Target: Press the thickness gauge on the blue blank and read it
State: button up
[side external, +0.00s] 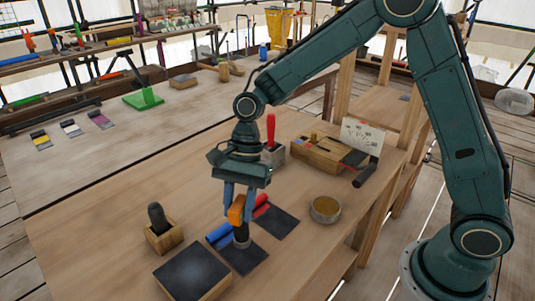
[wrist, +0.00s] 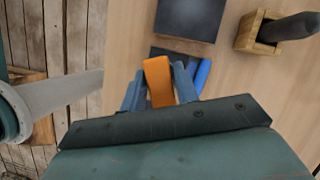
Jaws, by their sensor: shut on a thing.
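My gripper (side external: 236,208) is shut on the orange thickness gauge (side external: 237,210) and points straight down. The gauge's grey foot is over the dark sheet of the blue blank (side external: 243,259), close to its rolled blue edge (side external: 218,235). The foot appears to meet the sheet, but I cannot tell if it presses on it. In the wrist view the gauge (wrist: 158,82) is between the two blue-grey fingers. The blue edge (wrist: 203,76) shows beside the right finger, and part of the dark sheet shows beyond the gauge. No reading is visible.
A red-edged blank (side external: 277,221) lies right beside the blue one. A dark-topped block (side external: 193,271) is in front. A wooden holder with a black handle (side external: 160,228) stands left, a round brass tin (side external: 325,209) right. A long wooden box (side external: 316,156) and a white card (side external: 362,137) stand behind.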

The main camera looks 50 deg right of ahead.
jog(key=shift+r, duration=0.5)
jog(key=shift+f, duration=0.2)
dwell(0.5)
jog(key=shift+f, duration=2.1)
jog(key=o, duration=1.2)
jog(key=v, duration=1.3)
jog(key=shift+d+r, duration=0.25)
jog(key=shift+r, duration=0.1)
